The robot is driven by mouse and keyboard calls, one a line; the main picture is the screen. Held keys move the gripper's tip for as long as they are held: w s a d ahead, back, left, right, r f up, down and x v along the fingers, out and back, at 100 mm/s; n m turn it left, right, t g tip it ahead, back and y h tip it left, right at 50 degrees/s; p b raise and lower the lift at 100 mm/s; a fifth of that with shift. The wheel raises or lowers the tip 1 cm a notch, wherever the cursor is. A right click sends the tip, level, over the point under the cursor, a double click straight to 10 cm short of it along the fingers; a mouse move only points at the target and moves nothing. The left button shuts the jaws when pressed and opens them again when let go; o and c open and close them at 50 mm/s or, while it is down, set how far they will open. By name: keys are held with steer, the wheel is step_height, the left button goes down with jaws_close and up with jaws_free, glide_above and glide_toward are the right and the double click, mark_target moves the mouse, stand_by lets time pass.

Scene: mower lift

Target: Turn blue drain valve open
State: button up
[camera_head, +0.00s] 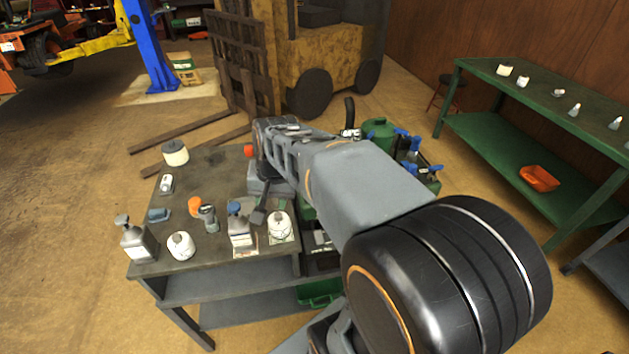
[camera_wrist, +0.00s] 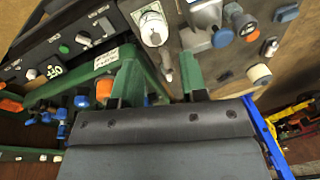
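Several blue valve handles sit on a green-framed unit right of my arm in the head view; one blue handle (camera_head: 402,133) is at its back and another (camera_head: 436,168) at its front right. Blue handles (camera_wrist: 82,101) also show at the left of the wrist view, beside a green frame (camera_wrist: 147,72). I cannot tell which is the drain valve or its turn position. My gripper (camera_wrist: 160,76) is open, with a gap between its two green fingers and nothing held. It is apart from the blue handles, to their right in the wrist view. My arm hides part of the unit in the head view.
A dark workbench (camera_head: 217,170) holds several bottles, including a white bottle (camera_head: 181,245) and a pump bottle (camera_head: 137,240). A green bench (camera_head: 530,95) stands at right with an orange tray (camera_head: 539,178). A yellow forklift (camera_head: 315,60) is behind. Floor at left is clear.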

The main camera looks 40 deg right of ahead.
steer(key=w+d+f+m+y+p, duration=0.15)
steer(key=w+d+m, duration=0.25)
steer(key=d+m, duration=0.55)
steer(key=w+d+f+m+y, duration=0.15)
steer(key=w+d+m, duration=0.4)
steer(key=d, duration=0.75)
steer(key=shift+m, duration=0.6)
steer(key=x, duration=0.8)
steer(key=s+x, duration=0.1)
steer(key=x, duration=0.3)
steer(key=shift+a+f, duration=0.1)
steer(key=shift+f, duration=0.4)
steer(key=shift+c, duration=0.3)
jaws_close()
